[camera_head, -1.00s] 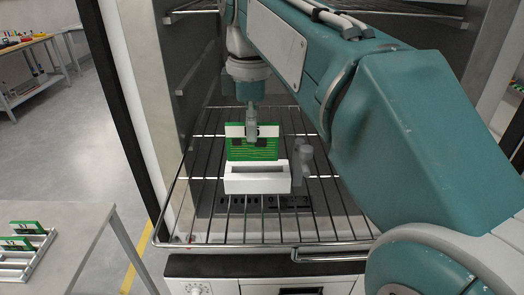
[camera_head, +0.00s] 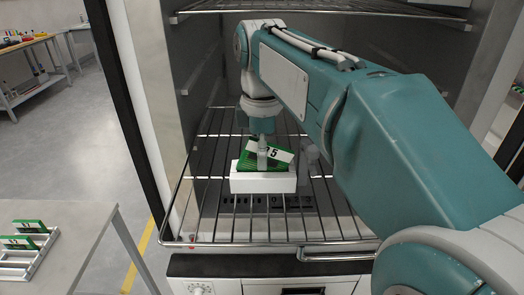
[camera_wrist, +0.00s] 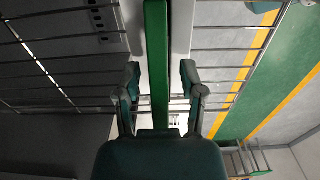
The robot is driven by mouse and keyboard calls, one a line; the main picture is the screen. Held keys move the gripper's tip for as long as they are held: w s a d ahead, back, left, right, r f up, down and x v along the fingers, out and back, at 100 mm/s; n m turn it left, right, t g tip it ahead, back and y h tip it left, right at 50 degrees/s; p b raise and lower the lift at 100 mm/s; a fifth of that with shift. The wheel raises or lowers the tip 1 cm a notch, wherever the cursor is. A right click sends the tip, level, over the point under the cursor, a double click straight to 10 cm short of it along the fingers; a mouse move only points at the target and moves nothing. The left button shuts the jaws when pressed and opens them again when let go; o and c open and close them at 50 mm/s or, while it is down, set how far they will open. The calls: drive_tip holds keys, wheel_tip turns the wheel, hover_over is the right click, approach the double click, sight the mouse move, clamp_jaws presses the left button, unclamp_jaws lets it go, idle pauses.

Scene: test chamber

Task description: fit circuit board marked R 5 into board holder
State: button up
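The circuit board (camera_head: 248,160) is green with a white label strip; a "5" shows on it and my gripper covers part of the marking. It stands at the white board holder (camera_head: 263,183) on the wire rack, tilted with its right side lower. Its lower edge is hidden by the holder's front. In the wrist view the board (camera_wrist: 157,60) runs between two white parts of the holder (camera_wrist: 181,35). My gripper (camera_head: 262,158) is over the board. In the wrist view its fingers (camera_wrist: 160,78) are apart, with a gap on each side of the board.
The wire rack (camera_head: 215,215) lies inside a dark open cabinet, with another rack (camera_head: 320,8) above. A table (camera_head: 75,235) at lower left holds a metal rack with more green boards (camera_head: 20,242).

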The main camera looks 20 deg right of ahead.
wheel_tip(320, 180, up, 12)
drive_tip(key=shift+f, duration=0.2)
drive_tip(key=shift+o, duration=0.3)
drive_tip(key=shift+r, duration=0.2)
drive_tip(key=shift+o, duration=0.2)
drive_tip(key=shift+w+d+f, duration=0.1)
drive_tip(key=shift+w+f, duration=0.15)
drive_tip(key=shift+f, duration=0.1)
wheel_tip(320, 180, down, 6)
drive_tip(key=shift+d+f, duration=0.1)
drive_tip(key=shift+d, duration=0.05)
drive_tip(key=f, duration=0.5)
drive_tip(key=shift+s, duration=0.3)
